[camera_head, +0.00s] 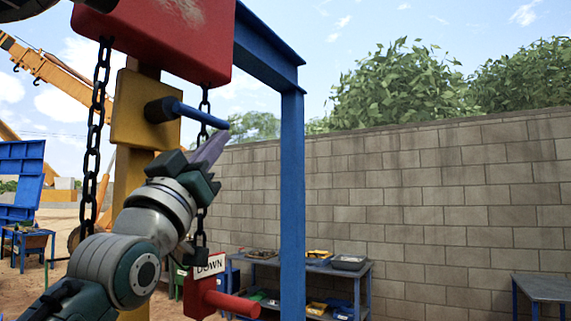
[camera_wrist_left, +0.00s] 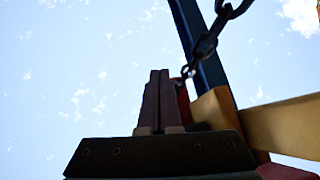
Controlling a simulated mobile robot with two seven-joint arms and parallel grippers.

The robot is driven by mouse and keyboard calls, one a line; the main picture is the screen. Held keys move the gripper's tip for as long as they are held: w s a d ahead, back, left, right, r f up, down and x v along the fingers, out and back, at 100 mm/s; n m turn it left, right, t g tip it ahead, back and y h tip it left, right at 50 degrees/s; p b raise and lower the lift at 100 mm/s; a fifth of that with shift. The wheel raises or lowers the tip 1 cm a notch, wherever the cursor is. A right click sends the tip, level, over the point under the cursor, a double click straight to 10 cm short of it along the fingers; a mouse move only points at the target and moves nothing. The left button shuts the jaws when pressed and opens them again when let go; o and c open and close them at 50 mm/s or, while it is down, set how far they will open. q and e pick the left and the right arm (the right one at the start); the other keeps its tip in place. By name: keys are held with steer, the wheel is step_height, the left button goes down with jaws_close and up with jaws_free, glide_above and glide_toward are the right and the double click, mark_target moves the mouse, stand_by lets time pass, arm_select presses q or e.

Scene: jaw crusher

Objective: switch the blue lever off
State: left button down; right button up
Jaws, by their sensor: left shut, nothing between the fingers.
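The blue lever (camera_head: 188,113) sticks out to the right from a yellow box (camera_head: 135,110) on a yellow post, and tilts slightly downward toward its tip. My left gripper (camera_head: 222,136) is just below the lever's outer end, fingers together and pointing up. I cannot tell whether the fingertips touch the lever. In the left wrist view the closed fingers (camera_wrist_left: 159,75) point up with nothing visible between them. The lever cannot be clearly made out there. My right gripper is not in view.
A red block (camera_head: 160,40) hangs above, with chains (camera_head: 96,130) beside the post. A blue frame post (camera_head: 292,190) stands to the right. Below are a red lever (camera_head: 232,303) and a DOWN sign (camera_head: 209,266). Tables (camera_head: 340,268) stand by the block wall.

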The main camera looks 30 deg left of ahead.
arm_select(q)
steer(key=shift+r, duration=0.15)
stand_by(0.5)
steer(key=b+v, duration=0.5)
steer(key=v, duration=0.5)
steer(key=shift+b, duration=0.35)
steer(key=shift+r, duration=0.15)
